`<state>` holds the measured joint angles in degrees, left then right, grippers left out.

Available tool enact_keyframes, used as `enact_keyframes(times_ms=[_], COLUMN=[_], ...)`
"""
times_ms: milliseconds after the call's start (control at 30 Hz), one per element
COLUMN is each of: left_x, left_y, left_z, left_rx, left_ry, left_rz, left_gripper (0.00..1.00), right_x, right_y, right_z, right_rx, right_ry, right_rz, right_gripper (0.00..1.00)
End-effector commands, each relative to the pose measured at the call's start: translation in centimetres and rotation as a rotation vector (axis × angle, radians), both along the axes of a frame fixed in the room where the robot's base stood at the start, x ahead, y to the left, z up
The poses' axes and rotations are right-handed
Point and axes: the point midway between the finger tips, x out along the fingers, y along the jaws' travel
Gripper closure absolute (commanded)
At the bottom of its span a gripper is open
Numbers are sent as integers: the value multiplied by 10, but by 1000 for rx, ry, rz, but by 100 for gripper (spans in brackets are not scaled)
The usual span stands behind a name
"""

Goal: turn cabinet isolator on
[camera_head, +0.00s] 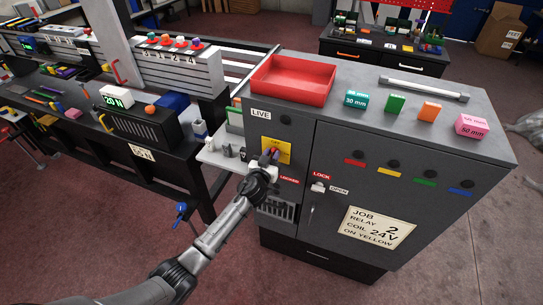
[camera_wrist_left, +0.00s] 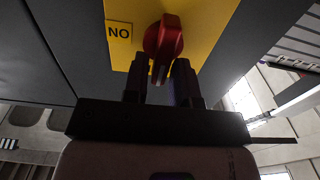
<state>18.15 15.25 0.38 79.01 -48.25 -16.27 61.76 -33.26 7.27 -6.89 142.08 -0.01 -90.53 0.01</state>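The cabinet isolator is a red rotary knob (camera_head: 274,153) on a yellow plate (camera_head: 285,146), high on the left of the grey cabinet's front. In the left wrist view the red knob (camera_wrist_left: 164,38) sits on the yellow plate (camera_wrist_left: 205,22), beside a small label (camera_wrist_left: 119,31) that reads "NO" in this picture. My left gripper (camera_head: 268,163) is at the isolator and partly covers it. In the wrist view its fingers (camera_wrist_left: 160,82) stand apart, with the knob's lower end between their tips; contact is not clear. My right gripper is out of view.
The cabinet has a "LIVE" label (camera_head: 261,114), a white door handle (camera_head: 318,187) near "LOCK" and "OPEN" labels, and a job card (camera_head: 373,228). A red tray (camera_head: 292,79) and several coloured blocks stand on top. A cluttered bench (camera_head: 165,150) is at left.

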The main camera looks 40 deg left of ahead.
Motion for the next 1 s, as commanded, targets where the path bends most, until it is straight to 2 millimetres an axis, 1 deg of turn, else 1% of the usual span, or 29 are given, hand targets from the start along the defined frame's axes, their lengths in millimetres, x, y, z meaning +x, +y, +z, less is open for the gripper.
enact_keyframes(times_ms=[33,200,267,500,667,767,1000], left_x=[0,0,0,0,0,0,1], left_y=[0,0,0,0,-1,-2,-5], left_z=[0,0,0,0,-1,-1,-2], left_rx=[0,0,0,10,58,115,318], left_ry=[0,0,0,3,19,37,102], left_rz=[0,0,0,0,0,0,0], left_gripper=[80,96,100,100,100,100,100], right_x=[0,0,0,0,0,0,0], right_y=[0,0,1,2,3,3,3], right_z=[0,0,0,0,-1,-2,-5], right_rx=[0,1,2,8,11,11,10], right_ry=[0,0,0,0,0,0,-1], right_rz=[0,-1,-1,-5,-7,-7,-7], right_gripper=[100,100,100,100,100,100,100])
